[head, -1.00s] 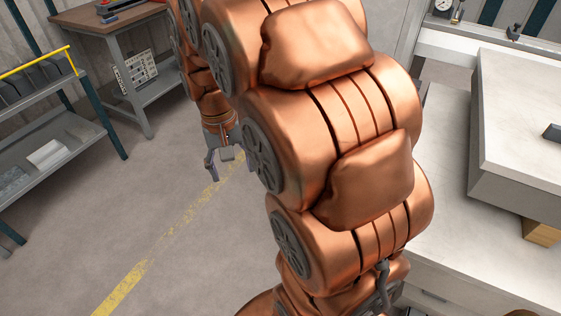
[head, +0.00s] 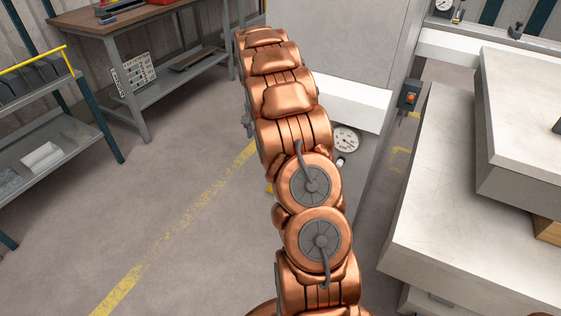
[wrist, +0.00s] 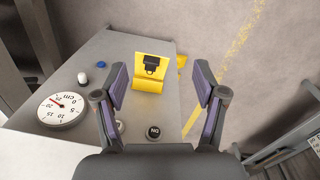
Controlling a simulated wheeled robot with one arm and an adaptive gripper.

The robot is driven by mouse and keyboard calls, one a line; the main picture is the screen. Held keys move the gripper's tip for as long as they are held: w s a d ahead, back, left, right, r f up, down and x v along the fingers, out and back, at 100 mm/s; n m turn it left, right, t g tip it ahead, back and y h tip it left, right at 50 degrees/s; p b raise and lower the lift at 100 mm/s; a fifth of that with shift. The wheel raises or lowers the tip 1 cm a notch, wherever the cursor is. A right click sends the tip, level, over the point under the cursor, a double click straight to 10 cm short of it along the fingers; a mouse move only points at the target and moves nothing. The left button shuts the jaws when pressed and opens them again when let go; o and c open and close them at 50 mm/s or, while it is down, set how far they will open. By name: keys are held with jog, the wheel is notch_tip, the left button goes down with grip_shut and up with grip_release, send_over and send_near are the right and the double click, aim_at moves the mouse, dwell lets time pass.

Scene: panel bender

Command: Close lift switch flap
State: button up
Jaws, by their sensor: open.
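The yellow lift switch flap (wrist: 150,84) shows in the wrist view on the end of a grey panel. It looks like a bent yellow plate with a black part (wrist: 151,64) on its upper face. I cannot tell exactly how far the flap stands open. My gripper (wrist: 160,68) is open, with one finger on each side of the flap in the picture and nothing held between them. No contact shows. In the head view my arm hides most of the gripper and the panel; a small yellow patch (head: 269,187) beside the arm may be part of the flap.
A round dial (wrist: 62,110), also in the head view (head: 345,139), a white knob (wrist: 82,78), a blue button (wrist: 101,64) and a black button (wrist: 154,133) are on the panel. A workbench (head: 140,27) stands left. A large pale block (head: 460,190) stands right. Floor is clear at left.

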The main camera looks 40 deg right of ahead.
jog(key=d+f+m, duration=0.1)
jog(key=d+f, duration=0.2)
jog(key=f, duration=0.1)
jog(key=w+d+f+b, duration=0.1)
jog(key=d+f, duration=0.3)
jog(key=d+f+m+b, duration=0.1)
jog(key=d+f, duration=0.2)
jog(key=shift+w+d+f+m+t, duration=0.3)
jog(key=shift+w+d+f, duration=0.05)
jog(key=shift+w+f, duration=0.05)
jog(key=shift+f+p, duration=0.4)
jog(key=shift+f, duration=3.4)
jog(key=shift+c, duration=0.2)
grip_shut()
